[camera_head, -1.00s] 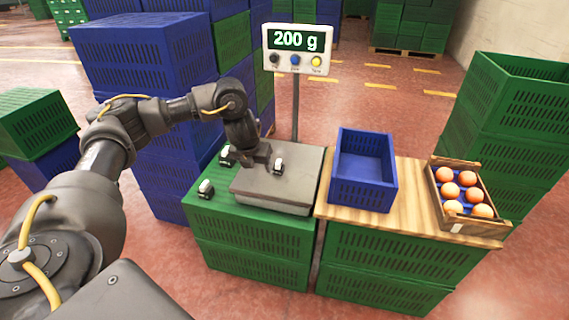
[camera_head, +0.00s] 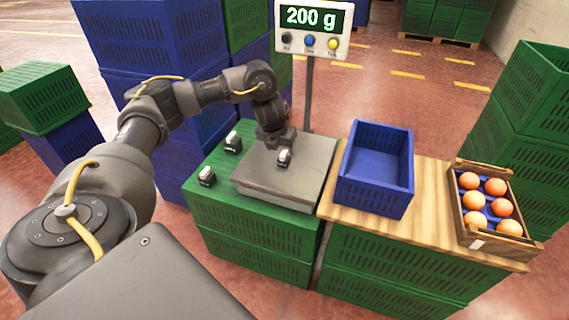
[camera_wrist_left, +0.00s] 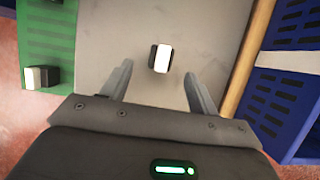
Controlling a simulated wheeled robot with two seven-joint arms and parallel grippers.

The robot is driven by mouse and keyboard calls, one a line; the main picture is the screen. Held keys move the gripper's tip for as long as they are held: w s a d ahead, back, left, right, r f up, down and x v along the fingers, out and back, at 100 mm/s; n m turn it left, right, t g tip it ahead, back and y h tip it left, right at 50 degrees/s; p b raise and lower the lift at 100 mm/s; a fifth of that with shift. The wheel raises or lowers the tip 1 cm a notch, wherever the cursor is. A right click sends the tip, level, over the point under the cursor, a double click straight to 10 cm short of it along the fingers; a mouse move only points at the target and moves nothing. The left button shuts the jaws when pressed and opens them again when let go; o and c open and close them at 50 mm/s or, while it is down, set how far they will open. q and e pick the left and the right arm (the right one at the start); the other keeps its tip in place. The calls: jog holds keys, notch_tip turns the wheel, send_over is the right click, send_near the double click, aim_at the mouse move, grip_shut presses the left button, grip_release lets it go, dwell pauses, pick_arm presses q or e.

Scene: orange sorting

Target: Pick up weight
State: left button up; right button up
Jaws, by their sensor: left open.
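A small black-and-white weight (camera_head: 284,157) stands on the grey scale plate (camera_head: 307,182). In the left wrist view the same weight (camera_wrist_left: 160,57) sits ahead of the fingertips, roughly midway between them. My left gripper (camera_wrist_left: 157,80) is open and empty over the plate (camera_wrist_left: 130,25). In the head view the left gripper (camera_head: 277,140) is just behind the weight, its fingers partly hidden. Two more weights (camera_head: 233,142) (camera_head: 207,176) stand on the green crate (camera_head: 205,198) left of the plate. The display (camera_head: 311,18) reads 200 g. My right gripper is not in view.
A blue crate (camera_head: 375,190) stands on a wooden board (camera_head: 430,232) right of the scale, empty as far as I see. A wooden box (camera_head: 460,217) with several oranges is farther right. The display's post (camera_head: 308,95) rises behind the plate. Blue crates (camera_head: 175,150) are stacked behind my left arm.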

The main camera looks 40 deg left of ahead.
aim_at(283, 154)
pick_arm(q)
jog(key=shift+w+f, duration=0.3)
jog(key=shift+f, duration=0.35)
jog(key=b+x, duration=0.1)
jog(key=x, duration=0.3)
jog(key=shift+w+f, duration=0.1)
jog(key=shift+f, duration=0.15)
jog(key=shift+w+f, duration=0.2)
jog(key=shift+f, duration=0.1)
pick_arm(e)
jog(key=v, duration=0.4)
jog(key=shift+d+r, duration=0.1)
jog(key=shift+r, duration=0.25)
pick_arm(q)
jog(key=c, duration=1.2)
